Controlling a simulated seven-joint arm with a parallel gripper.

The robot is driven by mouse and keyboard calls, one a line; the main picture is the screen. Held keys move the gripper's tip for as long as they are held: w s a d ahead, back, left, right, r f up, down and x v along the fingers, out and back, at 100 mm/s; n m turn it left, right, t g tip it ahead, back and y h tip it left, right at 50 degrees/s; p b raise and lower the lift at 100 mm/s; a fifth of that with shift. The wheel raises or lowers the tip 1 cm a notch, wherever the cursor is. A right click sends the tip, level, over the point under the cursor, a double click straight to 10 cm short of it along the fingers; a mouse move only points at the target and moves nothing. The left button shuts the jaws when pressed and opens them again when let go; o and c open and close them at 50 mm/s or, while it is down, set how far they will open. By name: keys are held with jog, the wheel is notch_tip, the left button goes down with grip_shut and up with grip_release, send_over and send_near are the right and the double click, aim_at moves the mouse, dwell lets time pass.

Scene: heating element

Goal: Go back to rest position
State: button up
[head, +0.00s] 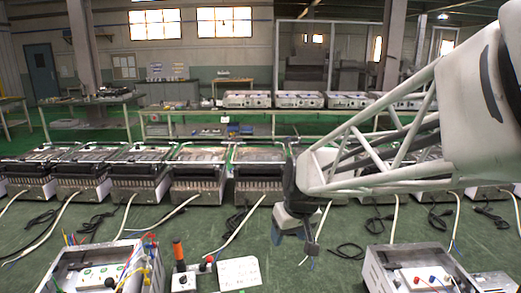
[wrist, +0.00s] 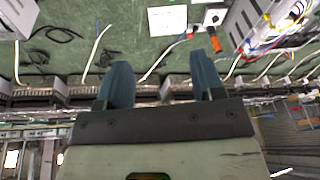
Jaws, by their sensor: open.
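My gripper (head: 293,232) hangs over the green bench right of centre in the head view, fingers pointing down. In the wrist view my gripper (wrist: 161,82) shows two blue-grey fingers spread apart with nothing between them. It is above the bench surface and apart from the things near it. The white card (head: 239,273) lies on the bench below and left of the gripper. The card also shows in the wrist view (wrist: 167,20).
An open metal box with wires (head: 95,268) stands front left, another box (head: 415,268) front right. An orange-handled device (head: 180,262) stands beside the card. A row of heating units (head: 200,172) with cables lines the back.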

jog(key=s+d+m, duration=0.1)
jog(key=s+d, duration=0.2)
jog(key=s, duration=0.4)
jog(key=s+d+r+m+h, duration=0.1)
jog(key=s+d, duration=0.3)
jog(key=s, duration=0.4)
jog(key=s+d+r+m+h, duration=0.1)
jog(key=s+d+m, duration=0.1)
jog(key=s+d, duration=0.2)
jog(key=s, duration=0.3)
jog(key=shift+s+d+m, duration=0.25)
jog(key=shift+m, duration=0.05)
